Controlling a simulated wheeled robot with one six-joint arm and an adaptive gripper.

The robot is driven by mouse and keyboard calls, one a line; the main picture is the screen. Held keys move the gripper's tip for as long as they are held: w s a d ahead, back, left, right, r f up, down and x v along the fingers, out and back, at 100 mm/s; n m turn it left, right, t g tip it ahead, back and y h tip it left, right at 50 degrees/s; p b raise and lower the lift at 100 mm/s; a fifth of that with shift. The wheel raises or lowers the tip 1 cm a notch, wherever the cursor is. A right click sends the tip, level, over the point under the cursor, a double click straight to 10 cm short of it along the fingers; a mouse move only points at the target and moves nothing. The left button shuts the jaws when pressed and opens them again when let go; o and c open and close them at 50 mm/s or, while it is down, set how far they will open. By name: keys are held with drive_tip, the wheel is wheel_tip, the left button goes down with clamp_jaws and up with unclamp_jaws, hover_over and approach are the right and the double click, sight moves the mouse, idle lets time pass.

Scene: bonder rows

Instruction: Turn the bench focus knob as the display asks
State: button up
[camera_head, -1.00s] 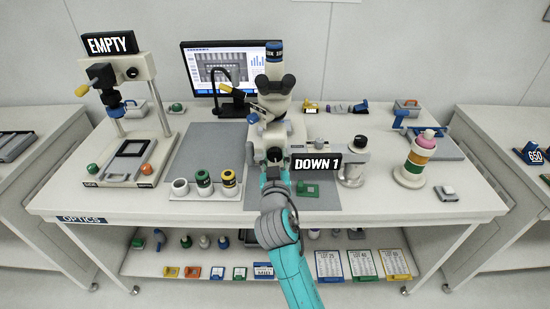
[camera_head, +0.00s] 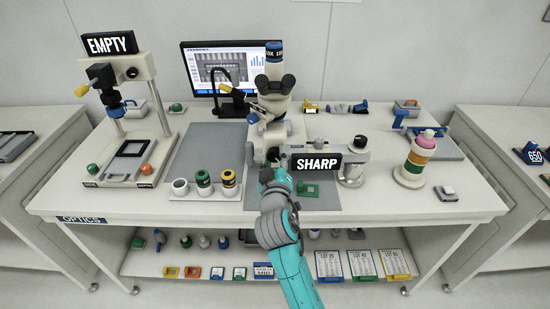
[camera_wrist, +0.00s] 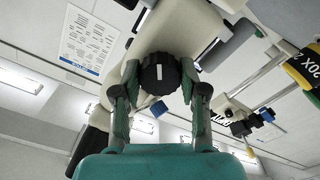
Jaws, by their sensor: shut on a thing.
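The black focus knob (camera_wrist: 160,74) with a white mark sits on the microscope's body in the wrist view, between the two fingers of my gripper (camera_wrist: 158,88). My gripper is shut on the knob. In the head view my gripper (camera_head: 274,163) reaches the front of the white microscope (camera_head: 276,85), and it and the arm hide most of the knob. The display (camera_head: 317,163) beside the microscope reads "SHARP" in white on black.
A green part (camera_head: 308,190) lies on the grey mat right of my gripper. A holder with several small cylinders (camera_head: 204,190) stands to the left. A press-like stand (camera_head: 138,150) marked "EMPTY" is at the far left. A striped stack (camera_head: 416,160) stands at the right.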

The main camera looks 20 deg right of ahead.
drive_tip(key=o, duration=1.1)
drive_tip(key=shift+o, duration=0.2)
drive_tip(key=shift+s, duration=0.1)
drive_tip(key=v, duration=1.2)
drive_tip(key=shift+f, duration=0.15)
